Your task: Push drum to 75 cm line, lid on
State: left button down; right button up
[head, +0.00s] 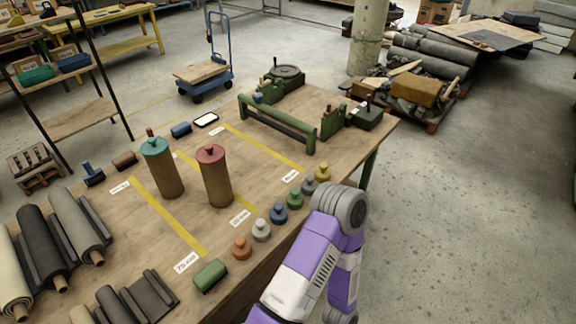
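Two brown drums stand upright on the wooden table (330,100) in the head view. The other drum (217,185) wears a dark red lid (210,154). Yellow lines cross the table. The line (170,217) whose near label (186,262) seems to read 75 cm runs just left of the teal-lidded drum. A middle line (245,205) passes behind the red-lidded drum; I cannot tell if its base touches it. Neither gripper is in view; only one purple and white arm of mine shows.
Several coloured knobbed weights (279,212) line the table's front edge, with a green block (210,275) at the near end. Dark sheet rolls (45,245) lie at the left. A green frame machine (278,122) stands at the far end.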

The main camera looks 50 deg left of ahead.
aim_at(215, 178)
jog(key=z, duration=0.1)
jog(key=i, duration=1.15)
jog(key=u, duration=1.45)
